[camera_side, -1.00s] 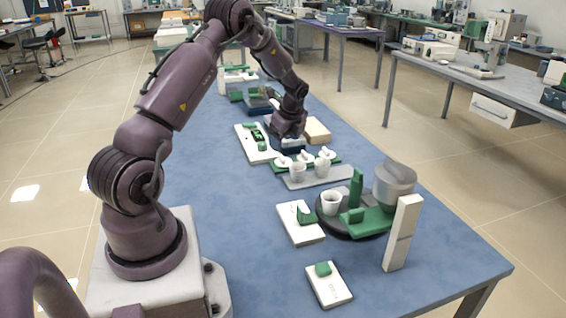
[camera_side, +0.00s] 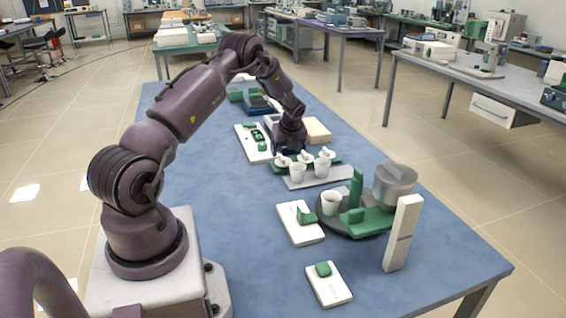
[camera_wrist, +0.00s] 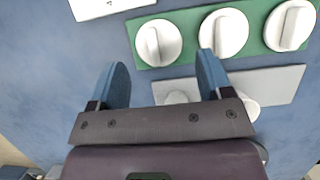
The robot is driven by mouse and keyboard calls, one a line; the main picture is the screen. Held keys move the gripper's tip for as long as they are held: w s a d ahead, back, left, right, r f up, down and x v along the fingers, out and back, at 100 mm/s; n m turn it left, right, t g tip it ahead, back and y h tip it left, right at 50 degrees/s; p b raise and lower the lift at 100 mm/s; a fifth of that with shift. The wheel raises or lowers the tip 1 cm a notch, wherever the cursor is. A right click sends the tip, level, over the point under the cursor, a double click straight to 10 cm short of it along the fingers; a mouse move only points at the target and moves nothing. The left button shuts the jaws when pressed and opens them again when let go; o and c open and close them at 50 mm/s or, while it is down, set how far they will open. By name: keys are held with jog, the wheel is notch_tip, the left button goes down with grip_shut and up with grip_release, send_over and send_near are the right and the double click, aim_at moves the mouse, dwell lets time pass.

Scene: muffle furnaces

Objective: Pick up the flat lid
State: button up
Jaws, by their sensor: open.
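Three round white lids sit in a row on a green rack: the left lid (camera_wrist: 158,42), the middle lid (camera_wrist: 223,33) and the right lid (camera_wrist: 290,25). Each has a raised white grip; I cannot tell which one is the flat lid. In the side view the right lid (camera_side: 325,153) and its rack show in front of my gripper. My gripper (camera_wrist: 161,61) is open and empty, blue fingers apart. In the wrist view the left lid appears just beyond and between the fingertips. In the side view the gripper (camera_side: 288,150) is low, at the rack's left end, its fingertips partly hidden.
A grey tray (camera_wrist: 284,84) with white crucibles (camera_side: 298,173) lies in front of the rack. A white board with green parts (camera_side: 251,146) is left of the gripper and a beige block (camera_side: 317,130) right. A dark round stand (camera_side: 340,226) holds a cup. Blue table is clear at left.

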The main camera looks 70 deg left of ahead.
aim_at(283, 160)
jog(key=x, duration=0.4)
jog(key=shift+s+f, duration=0.15)
jog(key=shift+f, duration=0.1)
jog(key=shift+c, duration=0.5)
jog(key=c, duration=0.6)
jog(key=shift+o, duration=0.2)
jog(key=shift+r, duration=0.1)
